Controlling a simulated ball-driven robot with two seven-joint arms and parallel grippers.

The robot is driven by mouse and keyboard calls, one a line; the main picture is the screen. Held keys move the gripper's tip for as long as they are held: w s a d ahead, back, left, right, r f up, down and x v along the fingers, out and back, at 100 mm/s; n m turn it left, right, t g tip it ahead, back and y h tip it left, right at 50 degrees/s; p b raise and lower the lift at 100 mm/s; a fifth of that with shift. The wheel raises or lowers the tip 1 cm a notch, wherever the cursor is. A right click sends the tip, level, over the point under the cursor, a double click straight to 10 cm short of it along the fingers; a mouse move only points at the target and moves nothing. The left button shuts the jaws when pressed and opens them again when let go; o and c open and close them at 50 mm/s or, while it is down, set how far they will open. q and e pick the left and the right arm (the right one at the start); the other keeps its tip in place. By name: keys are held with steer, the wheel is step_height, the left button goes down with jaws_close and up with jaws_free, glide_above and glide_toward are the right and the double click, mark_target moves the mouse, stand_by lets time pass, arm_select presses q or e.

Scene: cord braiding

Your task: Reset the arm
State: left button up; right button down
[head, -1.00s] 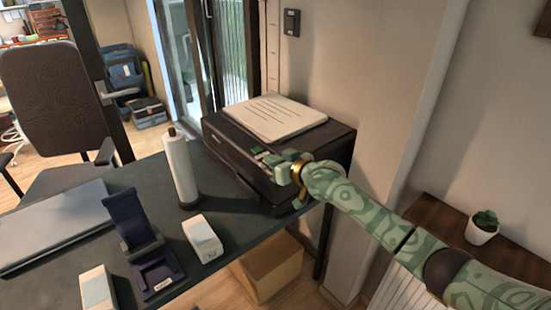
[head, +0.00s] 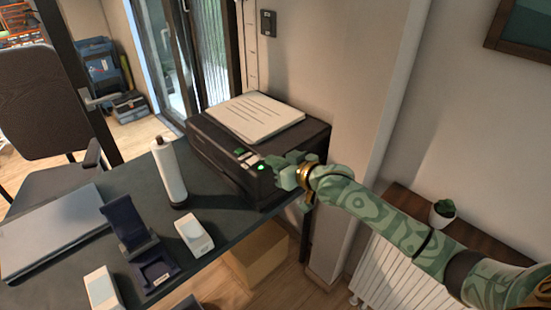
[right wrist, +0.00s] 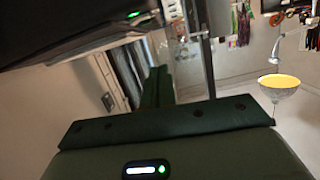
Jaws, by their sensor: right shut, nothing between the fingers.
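My right arm, patterned in green, reaches in from the right in the head view. Its gripper (head: 277,168) is shut and empty, right at the front corner of the black printer (head: 222,160), beside its lit green button (head: 261,167). I cannot tell whether it touches the printer. In the right wrist view the dark green fingers (right wrist: 157,88) are together, with nothing between them. The printer's dark underside or edge (right wrist: 75,30) with a green light shows at the upper left there. My left gripper is not in view.
The dark desk (head: 95,235) holds a white bottle (head: 170,173), a phone stand (head: 128,225), small white boxes (head: 194,235) and a laptop (head: 52,230). A cardboard box (head: 258,255) is below. A potted plant (head: 443,212) stands on a shelf at right.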

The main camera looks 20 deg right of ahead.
stand_by(0.5)
steer(key=s+d+f+g+h, duration=0.1)
steer(key=d+f+h, duration=0.1)
steer(key=d+f, duration=0.5)
steer(key=s+d+f+g+h, duration=0.1)
steer(key=s+d+f+h, duration=0.15)
steer(key=f, duration=0.85)
steer(key=s+d+f+g+h, duration=0.1)
steer(key=s+f, duration=0.3)
steer(key=f, duration=0.2)
steer(key=s+f+g, duration=0.2)
steer(key=s+f, duration=0.2)
steer(key=f, duration=0.3)
steer(key=s+a+f+g, duration=0.2)
steer(key=s+f, duration=0.4)
steer(key=s, duration=0.5)
steer(key=s+a+f+g, duration=0.1)
steer(key=s+f+g, duration=0.1)
steer(key=s+f, duration=0.6)
steer(key=s+a+f+g, duration=0.2)
steer(key=s+f, duration=0.2)
steer(key=s, duration=0.9)
steer(key=s+a+g, duration=0.1)
steer(key=s+a, duration=0.1)
steer(key=s, duration=0.5)
steer(key=s+a+f+g, duration=0.1)
steer(key=s+a, duration=0.1)
steer(key=s, duration=0.5)
steer(key=shift+a, duration=0.3)
